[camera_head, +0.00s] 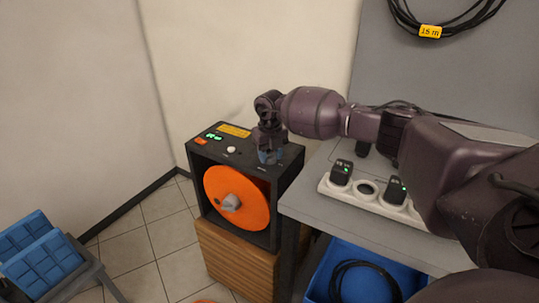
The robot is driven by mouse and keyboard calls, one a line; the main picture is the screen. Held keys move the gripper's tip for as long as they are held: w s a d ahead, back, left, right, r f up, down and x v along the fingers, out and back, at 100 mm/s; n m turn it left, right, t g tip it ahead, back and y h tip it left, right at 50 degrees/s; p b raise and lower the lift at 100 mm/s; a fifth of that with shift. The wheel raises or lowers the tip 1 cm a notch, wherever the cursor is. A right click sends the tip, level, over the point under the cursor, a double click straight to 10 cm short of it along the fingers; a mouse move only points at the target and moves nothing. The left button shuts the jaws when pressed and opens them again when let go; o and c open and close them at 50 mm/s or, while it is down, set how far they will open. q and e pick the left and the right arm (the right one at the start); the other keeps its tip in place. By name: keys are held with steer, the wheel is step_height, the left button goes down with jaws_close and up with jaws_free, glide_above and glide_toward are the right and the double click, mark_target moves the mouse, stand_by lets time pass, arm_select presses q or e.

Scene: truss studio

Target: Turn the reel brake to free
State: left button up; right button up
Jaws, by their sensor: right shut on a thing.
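A black reel box (287,185) stands on a wooden block, with an orange reel (222,186) and its grey hub (231,202) facing out of its open front. Its top panel has a yellow label (234,130), green lit marks (213,136), an orange-red patch (200,141) and a small white knob (231,150). My left gripper is out of view.
A grey table (318,206) to the right carries a white socket strip (365,200) with black plugs. A blue bin (320,283) with coiled cable is below it. A rack of blue cases (45,255) stands at the lower left.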

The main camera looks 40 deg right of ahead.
steer(key=n, duration=0.5)
steer(key=shift+b, duration=0.35)
steer(key=shift+n, duration=1.2)
steer(key=o, duration=0.9)
steer(key=shift+r, duration=0.1)
